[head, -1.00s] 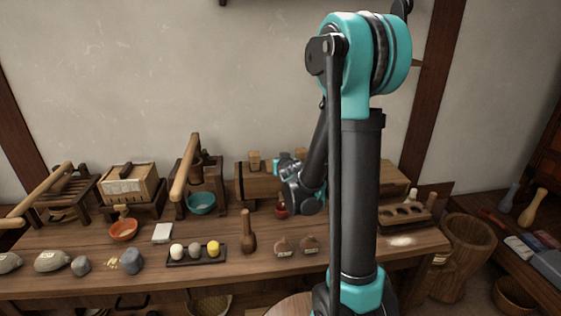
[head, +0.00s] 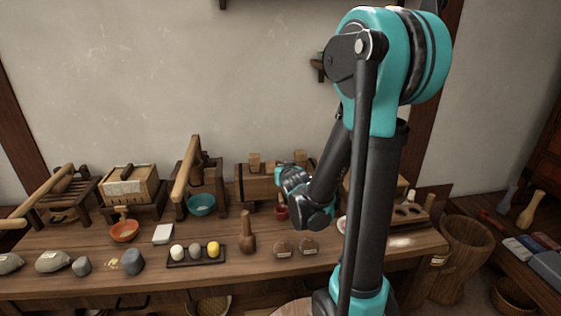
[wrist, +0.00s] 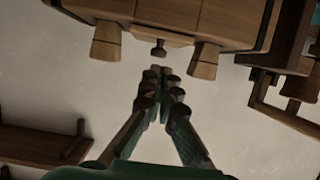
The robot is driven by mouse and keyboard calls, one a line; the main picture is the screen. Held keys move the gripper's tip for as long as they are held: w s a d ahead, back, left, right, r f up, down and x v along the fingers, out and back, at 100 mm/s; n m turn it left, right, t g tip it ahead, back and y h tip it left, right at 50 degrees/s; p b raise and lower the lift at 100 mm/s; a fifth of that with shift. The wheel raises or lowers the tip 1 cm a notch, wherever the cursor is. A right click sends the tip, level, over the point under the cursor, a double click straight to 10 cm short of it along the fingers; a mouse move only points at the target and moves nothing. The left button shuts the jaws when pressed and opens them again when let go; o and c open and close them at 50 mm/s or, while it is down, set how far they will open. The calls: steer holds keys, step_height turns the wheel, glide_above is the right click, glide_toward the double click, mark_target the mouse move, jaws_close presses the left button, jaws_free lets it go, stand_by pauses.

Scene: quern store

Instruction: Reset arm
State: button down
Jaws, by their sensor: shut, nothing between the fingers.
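My gripper shows in the wrist view (wrist: 161,78), its two dark fingers shut with their tips together and nothing between them. Its fingertips appear close to a small dark knob (wrist: 158,48) on a wooden box, but I cannot tell the gap. In the head view my arm stands at the right of centre, bent down from a tall teal elbow. Its forearm and wrist reach back left over the bench, in front of the wooden chest (head: 255,187). The fingertips are hidden there behind my wrist.
The wooden bench (head: 75,285) carries an orange bowl (head: 124,232), a teal bowl (head: 201,206), a dark tray (head: 182,263) of stones, a wooden pestle (head: 247,235) and several grey stones. A large wooden mortar (head: 462,255) stands at the right. The wall above is mostly clear.

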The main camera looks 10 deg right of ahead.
steer(key=s+d+f+g, duration=0.1)
steer(key=s+f+g, duration=0.2)
steer(key=s, duration=0.6)
steer(key=s+d+f+g, duration=0.2)
steer(key=s+f+g, duration=0.1)
steer(key=s, duration=0.6)
steer(key=s+d+f+g, duration=0.2)
steer(key=s+f+g, duration=0.2)
steer(key=s, duration=0.5)
steer(key=shift+f, duration=0.75)
